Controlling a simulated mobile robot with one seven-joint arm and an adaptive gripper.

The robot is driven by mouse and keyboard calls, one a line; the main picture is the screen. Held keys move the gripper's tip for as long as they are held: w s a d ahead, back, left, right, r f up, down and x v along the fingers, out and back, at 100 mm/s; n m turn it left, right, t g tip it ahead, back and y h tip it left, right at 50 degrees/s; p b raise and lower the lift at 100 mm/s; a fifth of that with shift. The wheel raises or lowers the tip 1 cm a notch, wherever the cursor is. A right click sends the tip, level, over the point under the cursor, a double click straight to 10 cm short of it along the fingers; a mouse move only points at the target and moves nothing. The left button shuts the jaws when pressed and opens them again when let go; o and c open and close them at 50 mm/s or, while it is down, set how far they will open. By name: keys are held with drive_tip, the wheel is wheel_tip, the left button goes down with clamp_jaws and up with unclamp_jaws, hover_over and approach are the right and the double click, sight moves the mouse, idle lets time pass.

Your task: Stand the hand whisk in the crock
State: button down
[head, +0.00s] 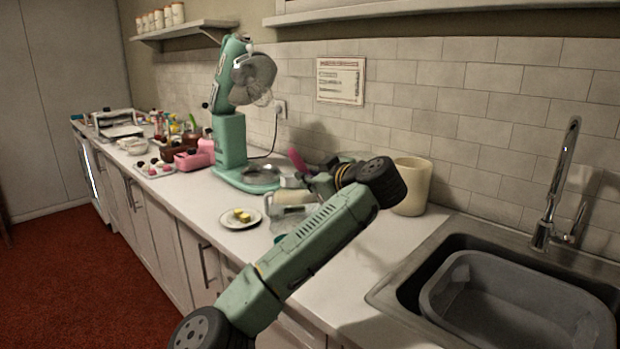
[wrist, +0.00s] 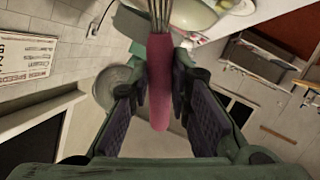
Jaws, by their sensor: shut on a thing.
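The hand whisk has a pink handle (wrist: 160,70) and thin metal wires (wrist: 160,14). In the wrist view my gripper (wrist: 159,88) is shut on the handle, one finger on each side, with the wires pointing to the top of the picture. In the head view the pink handle (head: 297,160) shows just above my gripper (head: 297,181), and the wires cannot be made out. The crock (head: 411,188) is a plain cream cylinder standing on the counter against the tiled wall, to the right of my gripper and partly behind my arm. Its inside cannot be seen.
A green stand mixer (head: 229,140) stands left of my gripper. A plate with yellow pieces (head: 241,218) lies near the counter's front edge. The sink (head: 500,290), holding a grey tub, and the tap (head: 560,190) are at the right. Bare counter (head: 385,245) lies before the crock.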

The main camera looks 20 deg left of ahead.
drive_tip(key=shift+f, duration=0.3)
drive_tip(key=c, duration=1.5)
unclamp_jaws()
drive_tip(key=shift+r, duration=0.1)
drive_tip(key=shift+b+v, duration=0.35)
drive_tip(key=shift+v, duration=5.7)
